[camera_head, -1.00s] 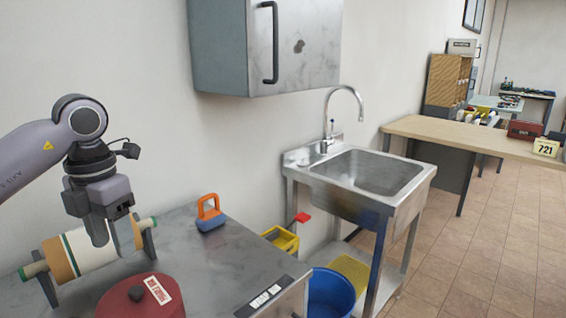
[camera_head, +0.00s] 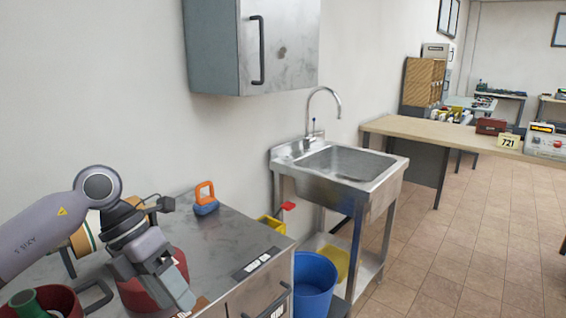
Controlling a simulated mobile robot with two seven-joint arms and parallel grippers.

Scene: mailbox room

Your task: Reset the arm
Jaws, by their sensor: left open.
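My left arm comes in from the left, and its left gripper (camera_head: 178,292) points down and to the right over the grey counter (camera_head: 232,232). The gripper is open, and I see nothing held in it. It is in front of a red round object (camera_head: 140,296), which it partly hides. A roller with cream and tan bands (camera_head: 82,238) is mostly hidden behind the arm. My right gripper is not in view.
An orange and blue handled object (camera_head: 205,198) stands at the counter's back. A red container (camera_head: 62,300) with a green item is at the lower left. A sink (camera_head: 345,165), a blue bucket (camera_head: 314,284) and a grey wall cabinet (camera_head: 280,45) are nearby. The tiled floor at right is clear.

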